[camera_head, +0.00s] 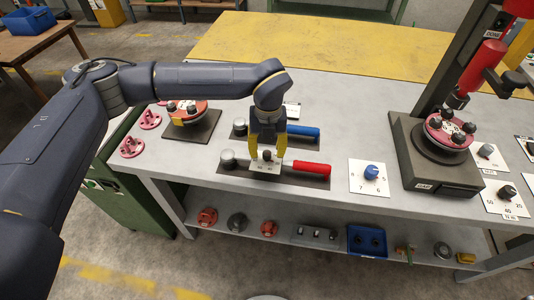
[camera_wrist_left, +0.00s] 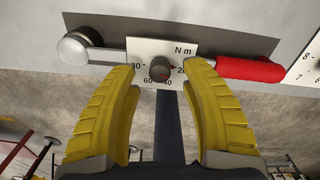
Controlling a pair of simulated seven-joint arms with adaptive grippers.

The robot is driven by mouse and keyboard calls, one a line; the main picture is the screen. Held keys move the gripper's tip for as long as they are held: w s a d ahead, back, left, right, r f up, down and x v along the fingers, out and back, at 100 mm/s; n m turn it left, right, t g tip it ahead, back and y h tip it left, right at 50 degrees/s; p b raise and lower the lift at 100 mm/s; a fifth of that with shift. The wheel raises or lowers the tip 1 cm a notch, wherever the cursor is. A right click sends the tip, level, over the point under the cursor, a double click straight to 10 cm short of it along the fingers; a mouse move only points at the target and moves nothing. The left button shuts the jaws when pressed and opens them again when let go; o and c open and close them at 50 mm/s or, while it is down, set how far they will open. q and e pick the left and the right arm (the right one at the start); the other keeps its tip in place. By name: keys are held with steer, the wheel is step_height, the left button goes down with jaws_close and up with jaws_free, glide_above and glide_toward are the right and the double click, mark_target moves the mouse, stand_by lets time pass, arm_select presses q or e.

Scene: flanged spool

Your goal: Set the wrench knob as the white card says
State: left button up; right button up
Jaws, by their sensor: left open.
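The red-handled torque wrench (camera_head: 308,168) lies on a dark mat on the bench. Its white dial plate, marked N m, has a dark round knob (camera_wrist_left: 160,69) at its middle; 20, 40, 60 and 80 show around it. I cannot make out where the knob points. My left gripper (camera_head: 266,158) points down over this plate. In the left wrist view its yellow fingers are open, one either side of the knob, with gaps to it. A white card (camera_head: 292,110) stands partly hidden behind my left gripper; its writing is unreadable. My right gripper is not in view.
A blue-handled wrench (camera_head: 302,132) lies just behind. A blue knob (camera_head: 371,172) on a white plate is to the right. A press stand (camera_head: 437,170) with a red flanged spool (camera_head: 449,130) stands farther right. Another spool (camera_head: 186,112) sits at left.

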arm_select(q)
steer(key=shift+f, duration=1.15)
steer(key=shift+o, duration=0.2)
jaws_close()
